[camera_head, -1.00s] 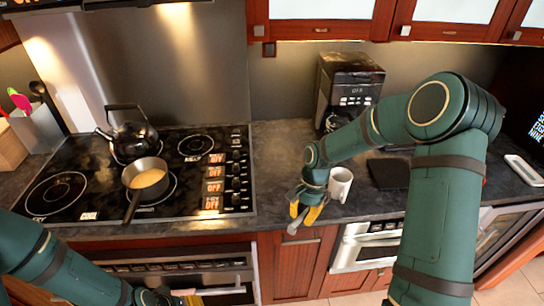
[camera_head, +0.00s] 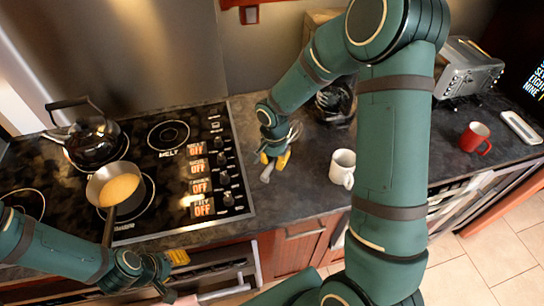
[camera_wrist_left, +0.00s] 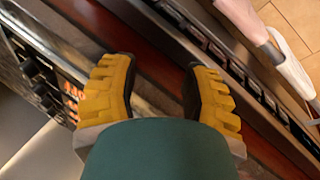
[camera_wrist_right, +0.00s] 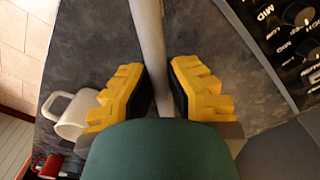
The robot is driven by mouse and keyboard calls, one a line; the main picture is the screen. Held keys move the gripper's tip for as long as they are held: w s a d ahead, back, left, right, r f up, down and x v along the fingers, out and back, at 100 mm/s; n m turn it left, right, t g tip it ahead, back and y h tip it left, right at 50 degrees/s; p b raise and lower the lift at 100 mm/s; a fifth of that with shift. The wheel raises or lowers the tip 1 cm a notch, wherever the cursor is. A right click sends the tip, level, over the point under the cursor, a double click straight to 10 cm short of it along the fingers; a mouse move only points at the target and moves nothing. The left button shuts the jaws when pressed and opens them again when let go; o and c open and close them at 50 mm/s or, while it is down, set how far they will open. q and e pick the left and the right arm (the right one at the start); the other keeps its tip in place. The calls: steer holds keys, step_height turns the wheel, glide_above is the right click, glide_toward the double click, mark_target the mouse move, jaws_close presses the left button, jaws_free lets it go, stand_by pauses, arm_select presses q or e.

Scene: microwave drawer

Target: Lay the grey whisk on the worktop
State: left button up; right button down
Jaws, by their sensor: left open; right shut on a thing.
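My right gripper (camera_head: 275,158) is shut on the grey whisk (camera_head: 267,173), between the stove and the white mug. The whisk's grey handle (camera_wrist_right: 150,45) runs between the yellow fingers in the right wrist view. Its wire end is mostly hidden behind the gripper in the head view. The dark stone worktop (camera_head: 310,190) lies below; I cannot tell whether the whisk touches it. My left gripper (camera_wrist_left: 158,70) is open and empty, in front of the oven below the stove.
The white mug (camera_head: 342,168) stands right of the right gripper. A pan (camera_head: 103,186) and a kettle (camera_head: 92,142) stand on the stove (camera_head: 168,150) at left.

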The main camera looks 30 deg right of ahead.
mark_target(274, 183)
steer(key=shift+f+b, duration=0.15)
steer(key=shift+b, duration=0.2)
step_height(274, 183, down, 8)
steer(key=b, duration=0.8)
steer(key=shift+f, duration=0.2)
steer(key=c, duration=0.8)
jaws_free()
steer(key=o, duration=0.7)
step_height(274, 183, up, 12)
steer(key=shift+a+r, duration=0.1)
